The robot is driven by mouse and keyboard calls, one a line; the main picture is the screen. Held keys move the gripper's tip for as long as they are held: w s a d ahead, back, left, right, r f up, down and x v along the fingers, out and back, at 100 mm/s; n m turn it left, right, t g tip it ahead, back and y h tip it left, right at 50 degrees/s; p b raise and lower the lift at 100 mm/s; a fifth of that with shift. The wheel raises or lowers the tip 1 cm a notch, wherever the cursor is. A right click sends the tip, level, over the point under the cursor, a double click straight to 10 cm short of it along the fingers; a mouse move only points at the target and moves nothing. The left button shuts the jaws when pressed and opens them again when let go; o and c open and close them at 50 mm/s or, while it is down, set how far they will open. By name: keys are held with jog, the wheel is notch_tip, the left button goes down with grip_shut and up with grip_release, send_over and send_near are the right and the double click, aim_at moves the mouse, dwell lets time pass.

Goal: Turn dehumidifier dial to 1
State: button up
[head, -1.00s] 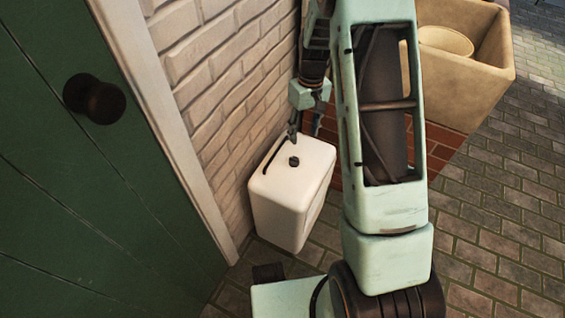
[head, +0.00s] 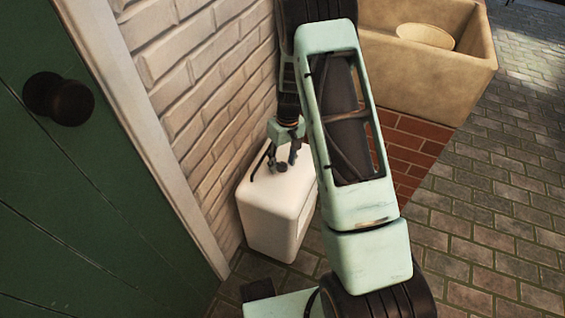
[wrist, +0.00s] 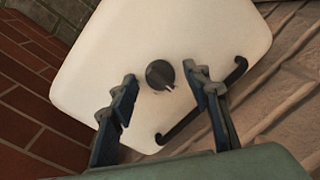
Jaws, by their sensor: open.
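The white dehumidifier (head: 272,213) stands on the floor against the brick wall, with a dark handle bar on its top. Its small round black dial (head: 282,168) sits on the top face. In the wrist view the dial (wrist: 160,74) has a pale pointer mark toward its lower right; no numbers can be read. My gripper (head: 282,160) is over the top of the dehumidifier, pointing down. In the wrist view its two fingers (wrist: 163,82) are open, one on each side of the dial, with visible gaps. I cannot tell the height of the fingertips above the top face.
A pale brick wall (head: 185,85) runs close behind the dehumidifier. A green door (head: 75,200) with a dark knob (head: 60,99) is at the left. A beige stone basin (head: 430,85) stands at the upper right. Open paving (head: 480,220) lies to the right.

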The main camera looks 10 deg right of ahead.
jog(key=c, duration=1.2)
jog(key=shift+o, duration=0.2)
jog(key=m+p, duration=0.1)
jog(key=m, duration=0.4)
jog(key=shift+m+t, duration=0.3)
jog(key=shift+m, duration=0.1)
jog(key=m+p, duration=0.1)
jog(key=m, duration=0.4)
jog(key=shift+s+m+p, duration=0.1)
jog(key=shift+m+p, duration=0.3)
jog(key=o, duration=1.2)
jog(key=shift+c, duration=0.2)
